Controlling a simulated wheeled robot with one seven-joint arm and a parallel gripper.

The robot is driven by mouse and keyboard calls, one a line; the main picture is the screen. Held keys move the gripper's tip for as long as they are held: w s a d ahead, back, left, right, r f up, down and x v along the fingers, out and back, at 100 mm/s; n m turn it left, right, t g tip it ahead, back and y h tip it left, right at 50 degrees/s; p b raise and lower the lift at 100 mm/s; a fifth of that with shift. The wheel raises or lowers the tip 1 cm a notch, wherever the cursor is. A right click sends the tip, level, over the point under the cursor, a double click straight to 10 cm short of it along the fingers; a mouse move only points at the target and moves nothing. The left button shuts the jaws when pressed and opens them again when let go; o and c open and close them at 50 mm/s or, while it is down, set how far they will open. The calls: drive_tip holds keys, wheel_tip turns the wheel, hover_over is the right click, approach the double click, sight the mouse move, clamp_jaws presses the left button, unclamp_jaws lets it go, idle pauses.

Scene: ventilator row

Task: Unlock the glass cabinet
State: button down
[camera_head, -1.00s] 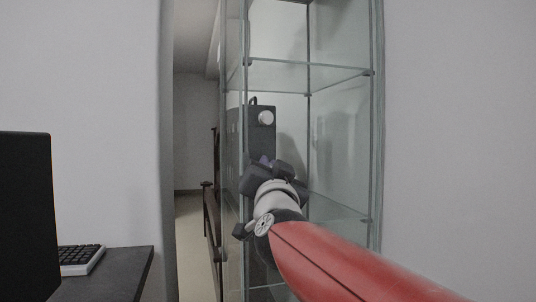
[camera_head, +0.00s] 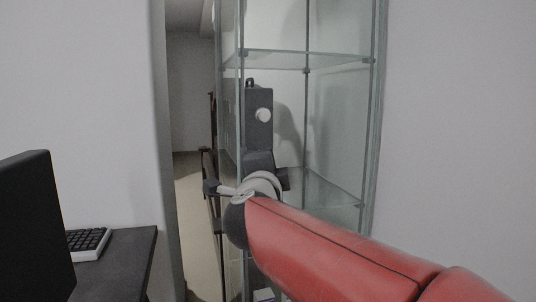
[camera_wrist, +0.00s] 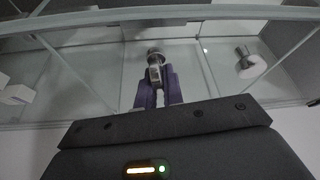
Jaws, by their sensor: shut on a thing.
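The glass cabinet (camera_head: 340,62) stands ahead in the head view, with clear panes and glass shelves. It also fills the top of the wrist view (camera_wrist: 90,70). My gripper (camera_wrist: 157,78) has purple fingers shut on a small metal piece (camera_wrist: 155,59), which looks like a key or lock part, at the cabinet's front. Whether this piece sits fully in a lock I cannot tell. In the head view my wrist hides the fingertips and the piece.
A dark desk (camera_head: 115,265) with a keyboard (camera_head: 88,243) and a black monitor (camera_head: 35,225) stands at the left. A narrow gap with floor (camera_head: 190,200) lies left of the cabinet.

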drive_tip(key=shift+f+m+g+p, duration=0.1)
drive_tip(key=shift+m+g+p, duration=0.3)
drive_tip(key=shift+m+p, duration=0.55)
drive_tip(key=shift+a+m, duration=0.1)
drive_tip(key=shift+m, duration=0.15)
drive_tip(key=c, duration=1.5)
unclamp_jaws()
drive_tip(key=s, duration=0.7)
drive_tip(key=shift+s+a, duration=0.35)
drive_tip(key=shift+a, duration=0.05)
